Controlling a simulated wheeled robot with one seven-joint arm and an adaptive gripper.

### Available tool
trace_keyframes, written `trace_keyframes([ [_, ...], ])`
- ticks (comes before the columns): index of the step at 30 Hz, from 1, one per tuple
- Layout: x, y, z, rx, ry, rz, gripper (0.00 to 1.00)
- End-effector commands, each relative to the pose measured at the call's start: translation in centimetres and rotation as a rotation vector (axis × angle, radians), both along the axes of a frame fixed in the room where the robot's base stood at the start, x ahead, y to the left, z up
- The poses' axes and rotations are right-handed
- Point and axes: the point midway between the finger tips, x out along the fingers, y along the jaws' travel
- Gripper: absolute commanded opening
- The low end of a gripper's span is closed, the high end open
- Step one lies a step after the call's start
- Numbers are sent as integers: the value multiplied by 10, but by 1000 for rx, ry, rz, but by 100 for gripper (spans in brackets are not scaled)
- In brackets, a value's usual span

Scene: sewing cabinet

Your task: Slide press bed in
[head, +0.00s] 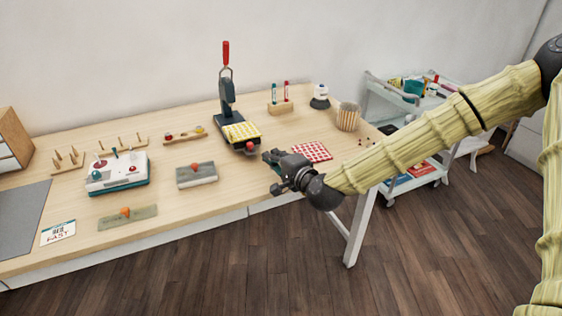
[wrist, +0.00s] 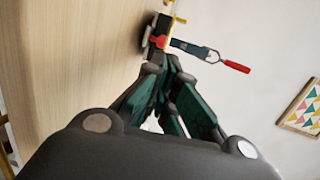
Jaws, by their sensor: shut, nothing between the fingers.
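The press (head: 228,98) is dark grey with a raised red handle and stands at the back middle of the table. Its bed (head: 241,132), topped with a yellow checked cloth, sticks out toward the table's front, with a red and dark knob (head: 251,146) at its front end. In the wrist view the press (wrist: 195,49) appears sideways, with the red knob (wrist: 158,41) just beyond my fingertips. My gripper (head: 269,155) is shut and empty, a little right of and in front of the knob. It also shows in the wrist view (wrist: 163,62). I cannot tell whether it touches the knob.
A red checked cloth (head: 311,152) lies right of my gripper. A grey block with an orange knob (head: 196,175) and a white control box (head: 117,172) stand to the left. A woven cup (head: 348,116) and a pen stand (head: 280,107) are behind. A white cart (head: 385,105) stands right.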

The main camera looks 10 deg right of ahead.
Motion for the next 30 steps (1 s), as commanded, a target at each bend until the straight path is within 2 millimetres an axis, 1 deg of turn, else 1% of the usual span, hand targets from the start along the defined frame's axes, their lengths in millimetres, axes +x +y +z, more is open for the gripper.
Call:
trace_keyframes([
  [3,18,9,-4,-3,-2,-1,0],
  [9,45,21,-9,-1,-1,-3,0],
  [15,64,30,-13,-2,0,-3,0],
  [21,70,33,-14,-1,1,-3,0],
  [30,71,33,-14,-1,1,-3,0],
])
